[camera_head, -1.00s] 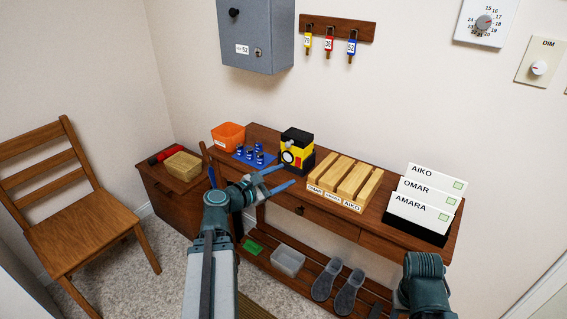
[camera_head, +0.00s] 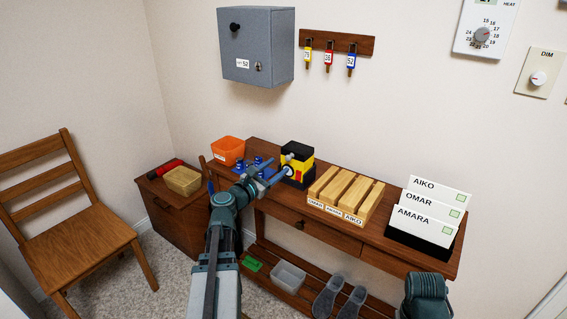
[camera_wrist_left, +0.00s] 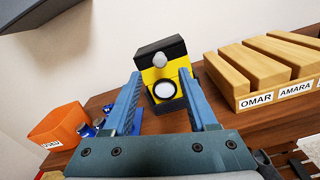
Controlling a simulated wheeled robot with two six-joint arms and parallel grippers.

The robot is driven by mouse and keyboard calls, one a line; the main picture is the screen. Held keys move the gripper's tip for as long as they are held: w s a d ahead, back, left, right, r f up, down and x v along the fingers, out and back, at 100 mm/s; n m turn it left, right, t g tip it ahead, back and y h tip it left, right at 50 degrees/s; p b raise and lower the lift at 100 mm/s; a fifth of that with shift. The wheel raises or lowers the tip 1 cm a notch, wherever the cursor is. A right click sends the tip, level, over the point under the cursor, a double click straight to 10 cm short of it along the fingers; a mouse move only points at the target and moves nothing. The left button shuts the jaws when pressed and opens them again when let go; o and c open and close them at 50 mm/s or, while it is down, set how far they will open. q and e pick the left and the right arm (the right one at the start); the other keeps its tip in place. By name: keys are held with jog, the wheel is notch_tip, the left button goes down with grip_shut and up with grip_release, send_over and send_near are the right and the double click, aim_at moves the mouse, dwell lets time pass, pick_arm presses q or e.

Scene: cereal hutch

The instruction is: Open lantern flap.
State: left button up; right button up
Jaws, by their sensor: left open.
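The lantern (camera_head: 298,157) is yellow with a black top and black base, and stands on the wooden hutch top. In the left wrist view the lantern (camera_wrist_left: 160,72) faces me, with a round white lens and a grey knob above it on the black upper part. My left gripper (camera_head: 281,167) is in front of the lantern and partly hides its lens in the head view. In the left wrist view its open fingers (camera_wrist_left: 163,98) frame the lantern's lower front, with nothing between them in grip. I cannot tell whether the flap is closed.
An orange bin (camera_head: 228,150) and blue-topped pieces (camera_head: 243,165) stand left of the lantern. A wooden slotted block (camera_head: 345,196) and a name-card holder (camera_head: 425,215) stand to its right. A grey cabinet (camera_head: 256,45) hangs on the wall above.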

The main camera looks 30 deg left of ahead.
aim_at(287, 160)
pick_arm(q)
jog(key=shift+w+d, duration=0.2)
jog(key=shift+w, duration=2.1)
grip_shut()
